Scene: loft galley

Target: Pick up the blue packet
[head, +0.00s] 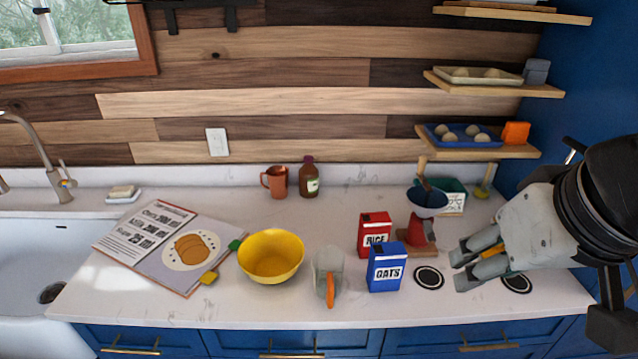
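The blue packet (386,268), lettered "OATS", stands upright on the white counter in the head view. It is just in front of the red "RICE" packet (375,234) and covers part of its lower right side. My gripper (460,270) reaches in from the right with its fingers pointing left. Its two fingers are apart, with nothing seen between them. The fingertips are to the right of the blue packet, with a clear gap in the picture. How high the gripper is above the counter is hard to tell.
A red scale with a blue-white bowl (427,203) stands behind the packets. A grey scoop with an orange handle (329,275) and a yellow bowl (271,256) are to the left, beside an open cookbook (160,245). Shelves (480,150) hang at the back right.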

